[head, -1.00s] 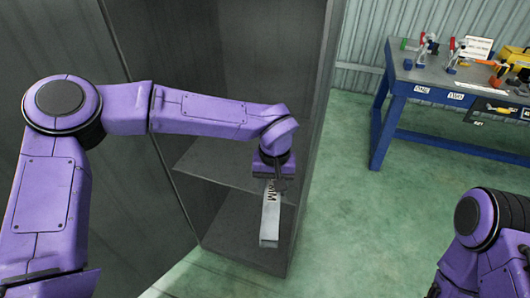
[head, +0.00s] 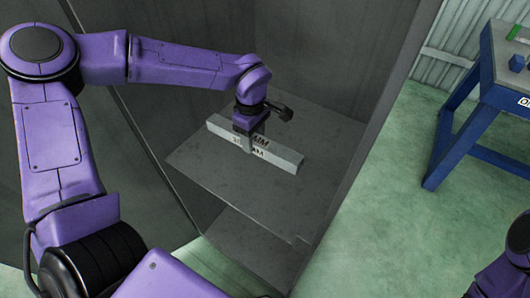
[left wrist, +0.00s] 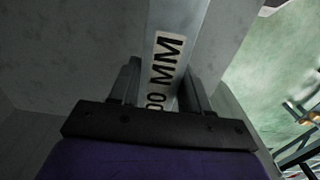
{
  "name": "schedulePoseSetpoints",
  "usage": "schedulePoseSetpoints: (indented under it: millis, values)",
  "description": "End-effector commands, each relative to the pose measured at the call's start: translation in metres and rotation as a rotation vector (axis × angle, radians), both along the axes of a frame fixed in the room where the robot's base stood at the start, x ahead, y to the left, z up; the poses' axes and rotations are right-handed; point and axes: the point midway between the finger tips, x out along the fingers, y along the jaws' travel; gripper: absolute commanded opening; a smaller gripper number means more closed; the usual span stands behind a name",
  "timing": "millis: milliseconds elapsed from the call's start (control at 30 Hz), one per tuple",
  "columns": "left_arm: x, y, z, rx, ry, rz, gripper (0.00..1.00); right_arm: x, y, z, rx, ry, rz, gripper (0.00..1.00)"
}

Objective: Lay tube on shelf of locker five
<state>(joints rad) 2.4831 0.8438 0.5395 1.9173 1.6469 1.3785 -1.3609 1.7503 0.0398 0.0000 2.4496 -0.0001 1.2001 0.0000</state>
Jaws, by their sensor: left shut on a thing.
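The tube (head: 285,157) is a grey square bar with black "MM" lettering. My left gripper (head: 250,143) is shut around its middle from above. The tube lies level, crosswise over the grey shelf (head: 215,175) inside the open locker (head: 350,90). I cannot tell whether it touches the shelf or is held just above it. In the left wrist view the tube (left wrist: 182,25) runs between the two dark fingers of the left gripper (left wrist: 162,88), its lettered face showing. My right gripper is out of view; only part of my right arm shows at the lower right.
A lower grey panel (head: 250,250) lies below the shelf. The locker's side wall rises right of the shelf, and a dark panel stands at left. A blue workbench (head: 480,110) stands at the right, with open green floor (head: 400,230) in between.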

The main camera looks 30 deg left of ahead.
Motion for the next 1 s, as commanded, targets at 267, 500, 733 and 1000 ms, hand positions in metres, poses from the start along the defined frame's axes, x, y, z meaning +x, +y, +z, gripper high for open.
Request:
schedulePoseSetpoints:
  millis: [267, 500, 733, 1000]
  values:
    - [0.006, -0.002, -0.049, 0.001, 0.007, -0.007, 0.00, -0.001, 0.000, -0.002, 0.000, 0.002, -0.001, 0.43]
    - [0.005, -0.001, -0.084, 0.002, 0.010, -0.006, 0.00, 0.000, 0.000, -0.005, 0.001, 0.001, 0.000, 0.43]
    - [0.005, 0.000, -0.085, 0.000, 0.007, -0.006, 0.00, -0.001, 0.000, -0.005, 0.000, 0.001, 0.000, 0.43]
    - [0.004, 0.000, -0.089, 0.001, 0.009, -0.005, 0.73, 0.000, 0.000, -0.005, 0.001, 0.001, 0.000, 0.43]
